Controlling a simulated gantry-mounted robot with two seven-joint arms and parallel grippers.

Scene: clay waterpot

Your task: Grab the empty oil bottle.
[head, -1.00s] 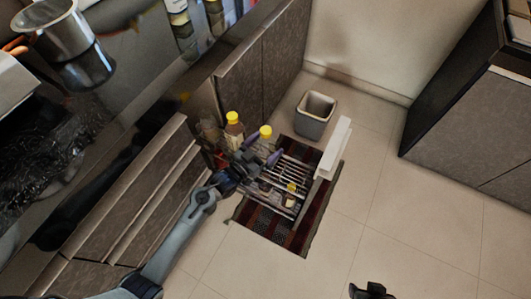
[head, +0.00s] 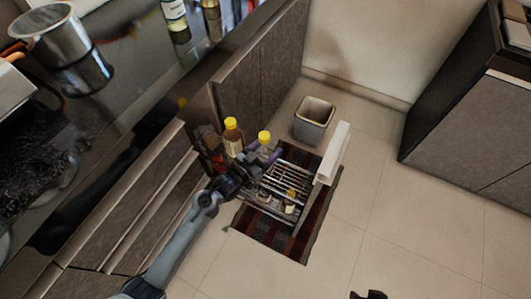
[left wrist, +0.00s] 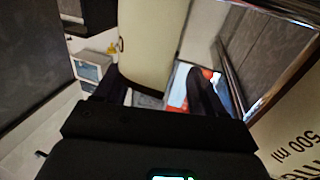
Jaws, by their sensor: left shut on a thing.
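A bottle with a yellow cap (head: 265,137) stands in the pulled-out rack drawer in the head view. My left gripper (head: 263,154) is at this bottle and shut on it, hiding most of its body. In the left wrist view a cream, rounded bottle side (left wrist: 152,45) shows between the fingers of the left gripper (left wrist: 155,95). I cannot see whether the bottle is empty. A second yellow-capped bottle (head: 233,144), with a brownish body, stands just to its left. My right gripper (head: 369,295) barely shows at the bottom edge, and its jaws are unclear.
The wire rack drawer (head: 284,206) with a white front panel (head: 333,153) extends over a dark striped mat (head: 302,244). A small yellow-topped container (head: 290,205) sits in the rack. A grey bin (head: 314,121) stands behind. The floor to the right is clear.

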